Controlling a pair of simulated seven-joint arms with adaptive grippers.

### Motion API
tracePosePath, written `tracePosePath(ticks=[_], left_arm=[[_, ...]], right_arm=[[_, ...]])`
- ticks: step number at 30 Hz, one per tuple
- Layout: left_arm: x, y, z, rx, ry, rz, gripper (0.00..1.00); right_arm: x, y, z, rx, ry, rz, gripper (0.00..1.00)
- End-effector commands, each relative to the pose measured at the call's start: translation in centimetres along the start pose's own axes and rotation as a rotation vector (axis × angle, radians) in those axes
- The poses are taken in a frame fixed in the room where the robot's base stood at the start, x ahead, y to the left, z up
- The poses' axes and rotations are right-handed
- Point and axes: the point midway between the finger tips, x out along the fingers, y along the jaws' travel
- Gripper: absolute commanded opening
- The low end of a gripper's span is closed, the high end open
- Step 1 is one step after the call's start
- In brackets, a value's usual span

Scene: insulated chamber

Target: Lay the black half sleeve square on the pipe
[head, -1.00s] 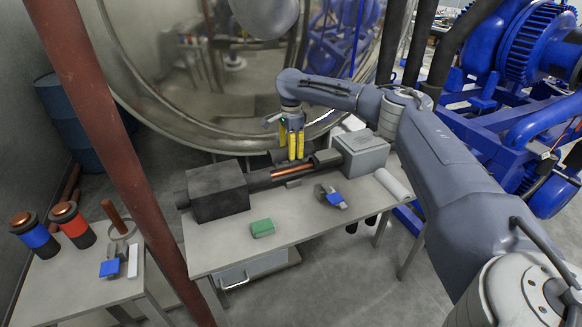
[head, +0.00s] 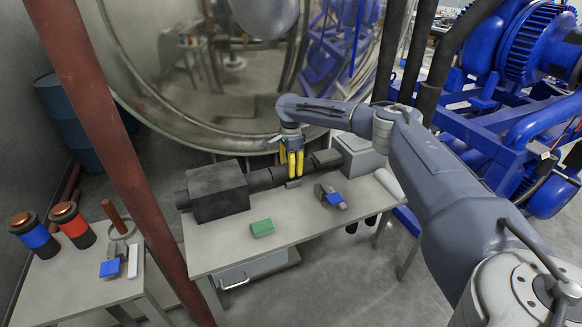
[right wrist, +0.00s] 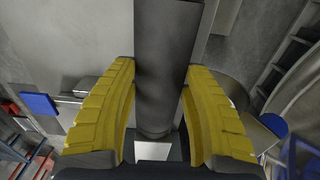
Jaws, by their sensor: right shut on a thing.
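My right gripper (head: 292,167) is over the middle of the dark pipe line (head: 261,180) on the table. Its yellow fingers point down and are shut on the black half sleeve (right wrist: 160,95). In the right wrist view the dark sleeve runs lengthwise between the two fingers (right wrist: 160,75). In the head view the sleeve is largely behind the fingers and hard to tell from the dark covering. No bare copper shows there. I cannot tell whether the sleeve rests fully or squarely on the pipe. My left gripper is not in view.
A black block (head: 218,192) and a grey box (head: 362,155) stand at the line's ends. A green block (head: 262,228) and a blue-grey tool (head: 332,197) lie in front. A red-brown post (head: 108,150) rises left of the table.

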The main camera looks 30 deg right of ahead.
Motion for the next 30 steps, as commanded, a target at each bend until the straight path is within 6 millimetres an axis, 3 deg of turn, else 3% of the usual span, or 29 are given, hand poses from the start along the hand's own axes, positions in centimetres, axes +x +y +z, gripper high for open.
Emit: tracePosePath(ticks=[7,8,12,23,30], left_arm=[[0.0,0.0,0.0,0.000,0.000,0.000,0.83],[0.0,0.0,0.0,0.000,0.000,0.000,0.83],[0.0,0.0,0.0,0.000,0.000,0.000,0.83],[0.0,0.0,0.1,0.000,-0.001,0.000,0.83],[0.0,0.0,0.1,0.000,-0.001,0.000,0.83]], right_arm=[[0.2,0.0,0.0,0.001,0.000,0.000,0.24],[0.2,0.0,0.0,0.000,-0.001,0.000,0.53],[0.2,0.0,0.0,0.000,0.000,0.000,0.70],[-0.5,-0.1,0.0,0.000,0.000,-0.001,0.70],[-4.0,-0.1,0.0,0.001,-0.001,-0.004,0.70]])
